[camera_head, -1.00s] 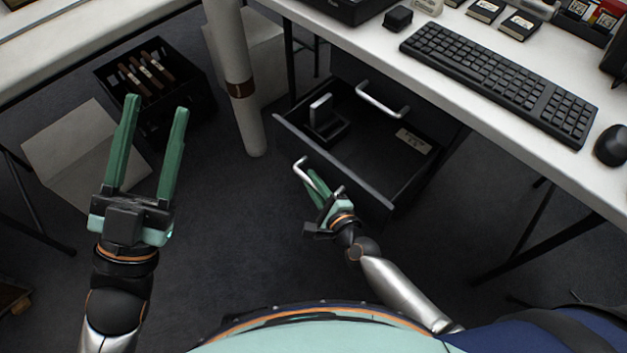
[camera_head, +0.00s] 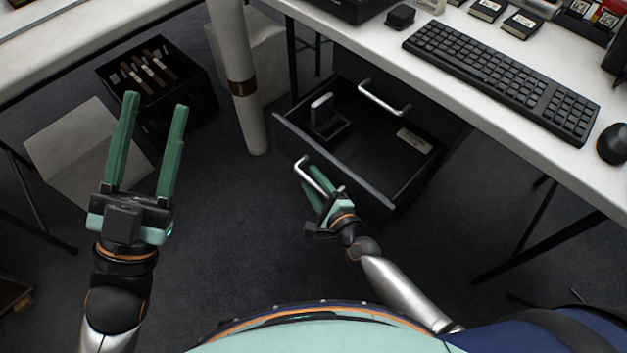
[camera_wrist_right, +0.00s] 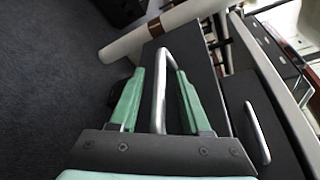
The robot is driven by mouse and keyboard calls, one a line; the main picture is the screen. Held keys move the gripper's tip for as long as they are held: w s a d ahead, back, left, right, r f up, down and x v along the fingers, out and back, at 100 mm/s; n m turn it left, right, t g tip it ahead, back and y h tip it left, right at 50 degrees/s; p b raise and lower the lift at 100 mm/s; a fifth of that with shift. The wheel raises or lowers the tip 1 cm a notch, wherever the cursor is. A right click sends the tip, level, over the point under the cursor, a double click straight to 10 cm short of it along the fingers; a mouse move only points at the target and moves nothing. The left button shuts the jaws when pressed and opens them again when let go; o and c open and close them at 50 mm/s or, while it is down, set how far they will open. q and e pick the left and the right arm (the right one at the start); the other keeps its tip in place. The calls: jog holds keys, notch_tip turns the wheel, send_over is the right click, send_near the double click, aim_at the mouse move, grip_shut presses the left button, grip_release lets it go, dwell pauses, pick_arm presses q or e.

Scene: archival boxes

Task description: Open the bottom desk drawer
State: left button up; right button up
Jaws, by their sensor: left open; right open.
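The bottom desk drawer (camera_head: 345,160) stands pulled out under the white desk, with a small dark object (camera_head: 324,117) and a pale label (camera_head: 414,140) inside. Its silver bar handle (camera_head: 311,176) is on the front face. My right gripper (camera_head: 322,184) is open at this handle. In the right wrist view the handle (camera_wrist_right: 160,90) lies between the two spread green fingers, with gaps on both sides. Another silver handle (camera_head: 383,98) is on the drawer front above. My left gripper (camera_head: 154,102) is open and empty, at the left over the floor.
A white desk (camera_head: 580,165) with a black keyboard (camera_head: 505,82) and mouse (camera_head: 611,144) overhangs the drawer. A pale tube (camera_head: 232,75) stands left of the drawer. Floor before the drawer is clear.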

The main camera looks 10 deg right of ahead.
jog(key=shift+s, duration=0.15)
pick_arm(q)
jog(key=w+f+n+g+y+p, duration=0.1)
jog(key=w+f+n+y, duration=0.2)
jog(key=f, duration=0.3)
jog(key=shift+w+a+f+g+y, duration=0.2)
jog(key=shift+a+f+g+y, duration=0.2)
jog(key=shift+y, duration=0.2)
pick_arm(e)
jog(key=v, duration=0.7)
jog(key=shift+s+d, duration=0.1)
jog(key=shift+s, duration=0.05)
